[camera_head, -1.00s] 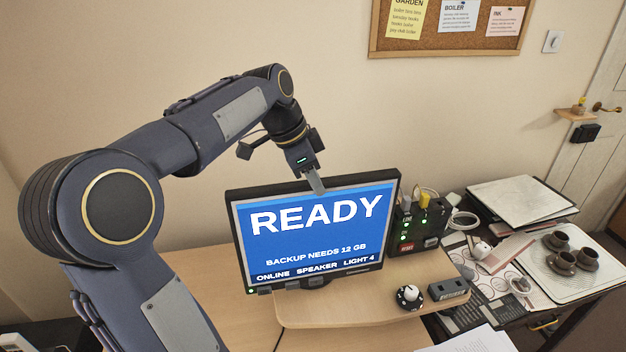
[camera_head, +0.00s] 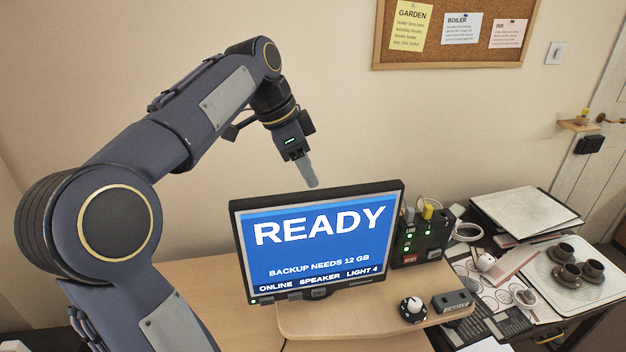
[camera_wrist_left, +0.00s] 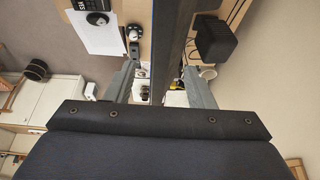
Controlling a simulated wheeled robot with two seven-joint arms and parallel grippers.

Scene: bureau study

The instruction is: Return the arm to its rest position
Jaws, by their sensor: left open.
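My left gripper (camera_head: 309,174) is raised in front of the wall, at the upper edge of the monitor (camera_head: 318,238) in the head view, with a small gap seeming to separate them. In the left wrist view its two fingers (camera_wrist_left: 160,88) stand apart with nothing held between them. The monitor stands upright on the desk and reads READY, BACKUP NEEDS 12 GB. My left arm (camera_head: 150,150) spans the left half of the head view. My right gripper is not in view.
A black box with green lights (camera_head: 422,240) stands right of the monitor. A round knob (camera_head: 412,308) and a small switch box (camera_head: 452,301) sit in front. A corkboard (camera_head: 455,35) hangs above. The wall space around the gripper is clear.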

